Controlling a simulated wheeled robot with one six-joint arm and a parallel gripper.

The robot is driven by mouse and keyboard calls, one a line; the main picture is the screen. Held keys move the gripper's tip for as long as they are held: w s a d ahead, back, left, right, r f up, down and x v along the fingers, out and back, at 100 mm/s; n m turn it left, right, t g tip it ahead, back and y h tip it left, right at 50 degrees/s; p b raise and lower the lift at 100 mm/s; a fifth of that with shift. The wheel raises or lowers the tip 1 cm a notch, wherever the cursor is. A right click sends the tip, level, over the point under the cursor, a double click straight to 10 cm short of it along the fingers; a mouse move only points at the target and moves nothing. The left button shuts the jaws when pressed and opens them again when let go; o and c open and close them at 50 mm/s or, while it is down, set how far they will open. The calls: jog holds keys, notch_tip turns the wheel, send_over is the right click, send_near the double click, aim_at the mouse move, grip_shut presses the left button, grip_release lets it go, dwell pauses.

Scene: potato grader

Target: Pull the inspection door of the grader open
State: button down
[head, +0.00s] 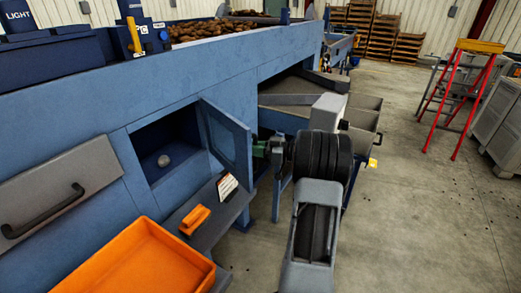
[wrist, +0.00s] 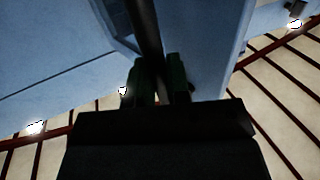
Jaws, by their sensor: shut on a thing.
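The blue inspection door (head: 229,138) of the grader (head: 75,110) stands swung out from its opening, hinged on the opening's right side. A dark interior with a small round pale object (head: 164,160) shows behind it. My gripper (head: 262,150) is at the outer face of the door. In the wrist view my gripper's green fingers (wrist: 160,80) are shut on a black bar handle (wrist: 146,32). The blue door surface fills much of that view. In the head view the handle is hidden behind the door.
A grey shelf (head: 231,207) below the opening holds an orange tool (head: 195,220) and a printed card (head: 227,185). An orange tray (head: 140,265) is in front. A grey panel (head: 60,190) with a black handle is at left. A red stepladder (head: 463,95) stands right, beyond open floor.

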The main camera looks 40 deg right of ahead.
jog(key=shift+w+d+r, duration=0.1)
jog(key=shift+w+d, duration=0.05)
jog(key=shift+d, duration=0.2)
jog(key=c, duration=1.5)
grip_release()
jog(key=shift+o, duration=1.4)
jog(key=shift+w+a, duration=0.1)
jog(key=shift+w, duration=0.1)
jog(key=shift+o, duration=0.6)
jog(key=shift+s, duration=0.1)
jog(key=b+v, duration=0.2)
jog(key=v, duration=1.2)
jog(key=shift+b, duration=0.4)
